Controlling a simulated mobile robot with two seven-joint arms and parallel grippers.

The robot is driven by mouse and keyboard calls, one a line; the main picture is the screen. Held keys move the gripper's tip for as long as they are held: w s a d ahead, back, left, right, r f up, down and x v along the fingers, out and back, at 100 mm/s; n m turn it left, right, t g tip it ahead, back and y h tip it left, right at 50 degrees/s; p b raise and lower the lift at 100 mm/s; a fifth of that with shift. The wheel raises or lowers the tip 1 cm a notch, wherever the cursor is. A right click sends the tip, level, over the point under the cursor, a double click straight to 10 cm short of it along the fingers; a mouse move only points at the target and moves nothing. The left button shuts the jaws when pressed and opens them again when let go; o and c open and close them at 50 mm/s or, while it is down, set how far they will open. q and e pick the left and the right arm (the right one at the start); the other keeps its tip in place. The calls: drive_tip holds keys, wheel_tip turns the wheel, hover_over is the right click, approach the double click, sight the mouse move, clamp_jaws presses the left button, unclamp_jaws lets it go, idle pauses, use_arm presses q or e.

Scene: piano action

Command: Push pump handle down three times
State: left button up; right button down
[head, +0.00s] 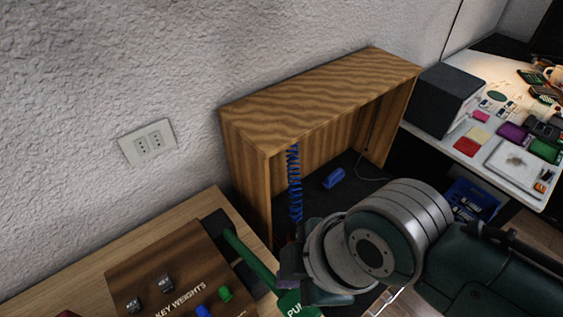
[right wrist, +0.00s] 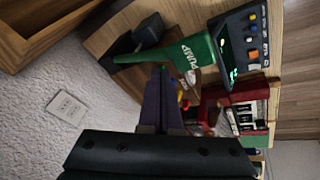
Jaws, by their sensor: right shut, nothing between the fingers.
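The green pump handle (head: 247,258) runs from a dark mount on the wooden desk down toward the bottom edge in the head view, with part of the white word PUMP showing on its wide end. In the right wrist view the handle (right wrist: 165,57) lies just beyond my fingertips. My right gripper (right wrist: 160,78) has dark purple fingers, shut and empty, with the tips at the handle's edge; I cannot tell whether they touch it. In the head view my right gripper (head: 287,268) is above the handle's wide end, mostly hidden by my wrist. My left gripper is not in view.
A wooden board marked KEY WEIGHTS (head: 150,262) holds small weights and green and blue pieces left of the handle. An open wooden cabinet (head: 310,95) with a blue coiled hose (head: 294,185) stands behind. A cluttered white table (head: 480,150) is at right.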

drive_tip(key=r+p, duration=0.1)
drive_tip(key=w+a+r+p, duration=0.1)
drive_tip(key=r, duration=0.1)
drive_tip(key=r+p, duration=0.1)
drive_tip(key=shift+w+a+r, duration=0.15)
drive_tip(key=shift+w+r, duration=0.2)
drive_tip(key=shift+w, duration=0.05)
idle(0.7)
